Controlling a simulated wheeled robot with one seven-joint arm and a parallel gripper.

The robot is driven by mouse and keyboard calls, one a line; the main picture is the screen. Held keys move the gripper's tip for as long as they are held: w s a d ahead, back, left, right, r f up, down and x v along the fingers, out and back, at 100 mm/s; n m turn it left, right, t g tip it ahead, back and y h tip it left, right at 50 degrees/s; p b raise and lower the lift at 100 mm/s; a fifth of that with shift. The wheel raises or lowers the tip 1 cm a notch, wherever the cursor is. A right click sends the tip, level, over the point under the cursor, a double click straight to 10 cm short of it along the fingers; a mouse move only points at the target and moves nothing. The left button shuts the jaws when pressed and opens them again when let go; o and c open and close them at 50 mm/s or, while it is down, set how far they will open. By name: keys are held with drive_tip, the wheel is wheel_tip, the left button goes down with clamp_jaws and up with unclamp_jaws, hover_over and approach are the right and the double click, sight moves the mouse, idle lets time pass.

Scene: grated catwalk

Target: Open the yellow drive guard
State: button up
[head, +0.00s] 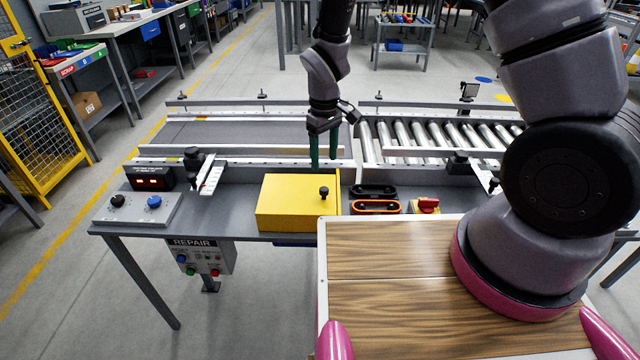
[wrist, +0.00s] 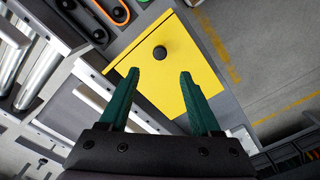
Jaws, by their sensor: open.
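The yellow drive guard (head: 290,203) is a box-shaped cover on the grey bench in front of the conveyor. Its lid looks closed. My gripper (head: 323,163) has green fingers and hangs pointing down above the back right part of the guard. The wrist view shows the two fingers (wrist: 159,75) spread.
A black and orange holder (head: 375,205) and a red-and-yellow switch (head: 427,206) sit right of the guard. A control box with knobs (head: 137,207) and a red display (head: 150,180) stand left. Conveyor rails (head: 250,163) run behind. Bare bench lies left of the guard.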

sight(324, 188)
wheel_tip(324, 188, down, 10)
drive_tip(key=shift+f, duration=0.1)
idle(0.4)
clamp_jaws()
idle(1.3)
